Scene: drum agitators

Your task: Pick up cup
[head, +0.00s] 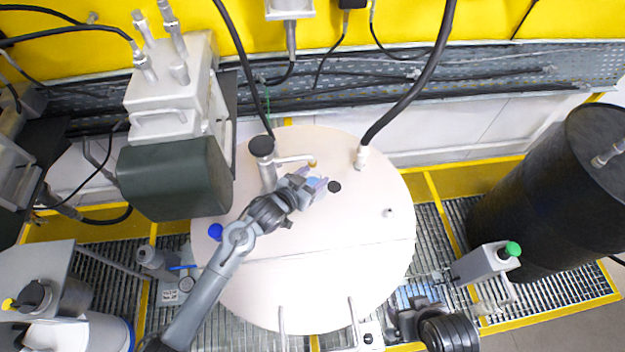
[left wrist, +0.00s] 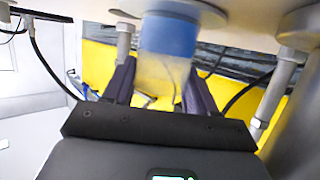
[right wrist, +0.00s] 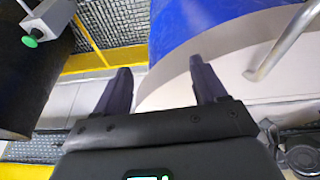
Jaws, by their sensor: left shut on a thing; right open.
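The cup (left wrist: 165,62) is a small translucent vessel with a blue band, seen between the fingers of my left gripper (left wrist: 165,88) in the left wrist view. In the head view my left gripper (head: 318,186) is over the middle of the round pale drum lid, and only a bit of blue shows between its fingers. The left gripper is shut on the cup. My right gripper (right wrist: 160,82) is open and empty in the right wrist view, beside the drum's blue side. In the head view it is low, at the lid's lower right edge.
The round lid (head: 340,265) carries a dark-capped pipe (head: 262,148), a black hose (head: 405,90), a small dark hole (head: 334,187) and handles. A green motor (head: 175,178) stands left. The lid's right part is largely clear.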

